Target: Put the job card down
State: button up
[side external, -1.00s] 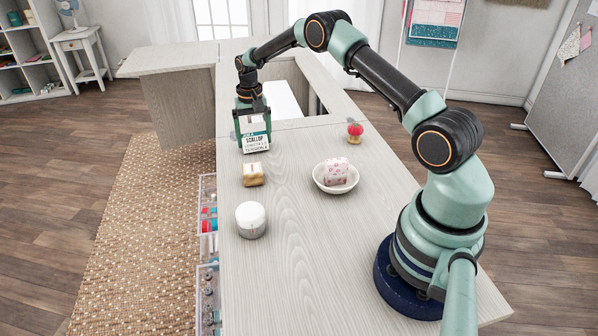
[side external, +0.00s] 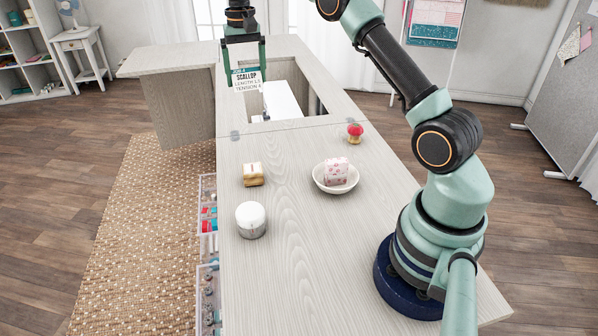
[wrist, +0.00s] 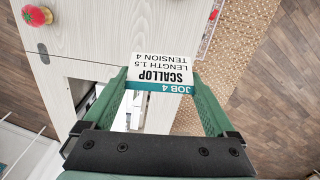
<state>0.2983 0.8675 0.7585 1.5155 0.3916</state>
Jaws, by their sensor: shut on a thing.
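The job card (side external: 247,80) is white with a teal band and reads "SCALLOP, LENGTH 1.5, TENSION 4". My gripper (side external: 243,66) is shut on it and holds it up in the air by its upper part. In the side external view the card appears in front of the left edge of the cabinet opening. In the wrist view the card (wrist: 160,70) sits between the two green fingers of my gripper (wrist: 160,84), with its lettering upside down and clear to read.
A white bowl (side external: 318,183) holds a pink-patterned block (side external: 336,171). A red-topped pincushion (side external: 355,132), a small tan-and-cream block (side external: 253,175) and a white round jar (side external: 251,220) stand on the cabinet top (side external: 290,260). The opening (side external: 312,96) lies behind. The front-middle top is clear.

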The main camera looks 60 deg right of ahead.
jog(key=s+a+r+n, duration=0.1)
jog(key=a+n, duration=0.1)
jog(key=a, duration=0.5)
jog(key=s+a+r+n, duration=0.1)
jog(key=a+r+n, duration=0.1)
jog(key=a, duration=0.4)
jog(key=n, duration=1.3)
send_over(266, 315)
notch_tip(266, 315, down, 3)
notch_tip(266, 315, down, 20)
jog(key=shift+r, duration=0.1)
jog(key=o, duration=1)
jog(key=shift+c, duration=0.2)
